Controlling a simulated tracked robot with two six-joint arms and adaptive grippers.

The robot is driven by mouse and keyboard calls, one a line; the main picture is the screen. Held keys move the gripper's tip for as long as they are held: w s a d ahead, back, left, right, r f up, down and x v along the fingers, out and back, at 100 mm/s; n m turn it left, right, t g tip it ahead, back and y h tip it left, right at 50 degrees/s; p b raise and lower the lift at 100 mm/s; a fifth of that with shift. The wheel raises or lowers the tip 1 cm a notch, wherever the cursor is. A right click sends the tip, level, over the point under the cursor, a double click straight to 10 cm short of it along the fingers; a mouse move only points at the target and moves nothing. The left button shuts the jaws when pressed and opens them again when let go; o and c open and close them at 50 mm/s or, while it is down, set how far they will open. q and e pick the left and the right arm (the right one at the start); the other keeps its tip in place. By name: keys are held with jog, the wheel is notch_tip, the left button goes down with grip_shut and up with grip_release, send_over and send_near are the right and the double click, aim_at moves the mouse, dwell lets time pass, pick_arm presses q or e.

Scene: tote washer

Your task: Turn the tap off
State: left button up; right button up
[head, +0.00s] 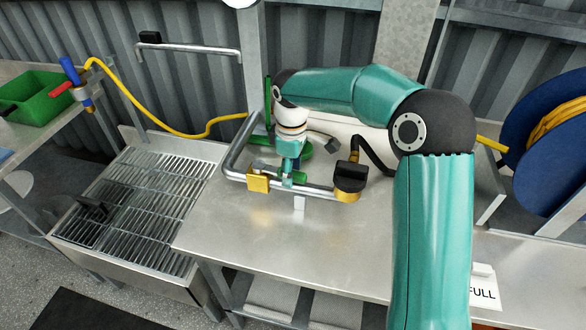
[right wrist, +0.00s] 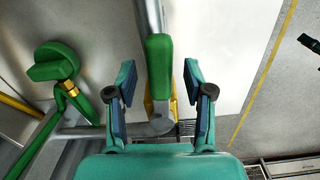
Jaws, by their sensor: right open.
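In the right wrist view a green tap lever (right wrist: 159,75) points up between my gripper's fingers, over a grey pipe and a brass fitting. A second green handle (right wrist: 58,64) on a brass stem is at the left of that view. My right gripper (right wrist: 160,88) is open, with one finger on each side of the lever and visible gaps to both. In the head view my right gripper (head: 289,176) is low over the metal counter at the bent pipe (head: 236,150); my arm and gripper partly hide the tap there. My left gripper is not in view.
A metal counter (head: 225,235) lies under the pipe, with a slatted sink (head: 150,190) at left. A yellow hose (head: 140,108), a green bin (head: 35,92) and a blue hose reel (head: 530,140) stand around. A black-topped fitting (head: 350,177) is right of the gripper.

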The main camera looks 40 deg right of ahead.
jog(key=shift+w+f, duration=0.1)
jog(key=shift+f, duration=0.05)
grip_shut()
jog(key=shift+d, duration=0.2)
